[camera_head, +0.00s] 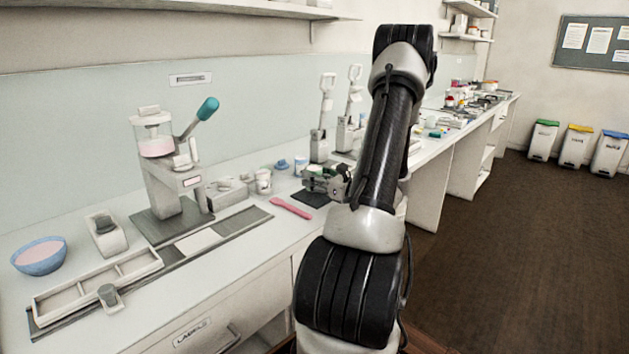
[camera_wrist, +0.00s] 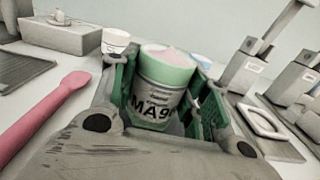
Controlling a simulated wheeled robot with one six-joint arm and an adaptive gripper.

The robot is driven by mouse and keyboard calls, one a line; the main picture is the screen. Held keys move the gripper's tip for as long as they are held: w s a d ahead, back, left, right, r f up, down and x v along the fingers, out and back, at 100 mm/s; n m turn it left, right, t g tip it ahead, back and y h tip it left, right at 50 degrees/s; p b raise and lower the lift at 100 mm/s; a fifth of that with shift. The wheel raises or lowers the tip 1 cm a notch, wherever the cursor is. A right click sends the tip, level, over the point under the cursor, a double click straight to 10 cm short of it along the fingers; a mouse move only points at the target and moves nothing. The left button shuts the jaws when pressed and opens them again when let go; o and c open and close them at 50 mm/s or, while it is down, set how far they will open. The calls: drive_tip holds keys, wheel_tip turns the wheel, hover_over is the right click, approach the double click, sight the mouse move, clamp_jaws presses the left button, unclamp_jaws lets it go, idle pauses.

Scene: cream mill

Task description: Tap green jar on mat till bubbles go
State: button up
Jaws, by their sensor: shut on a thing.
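The green jar (camera_wrist: 168,75) shows in the wrist view, upright or nearly so, with a green band, pink cream at its open top and a label that reads "MA9". My gripper (camera_wrist: 166,98) is shut on it, with a green-padded finger on each side. In the head view my gripper (camera_head: 316,180) is low over the bench, and the jar is mostly hidden by the fingers. A dark mat (camera_head: 312,199) lies under the gripper on the bench. I cannot tell whether the jar touches the mat, and no bubbles can be made out.
A pink spatula (camera_head: 290,208) lies left of the mat. A white jar (camera_head: 263,181), a blue lid (camera_head: 282,164) and a blue-and-white jar (camera_head: 301,167) stand close by. A filling machine (camera_head: 160,170) is at left. Lever presses (camera_head: 320,140) stand behind the gripper.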

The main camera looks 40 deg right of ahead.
wheel_tip(320, 180, down, 2)
drive_tip(key=shift+f, duration=0.1)
drive_tip(key=o, duration=1.2)
drive_tip(key=shift+r, duration=3.1)
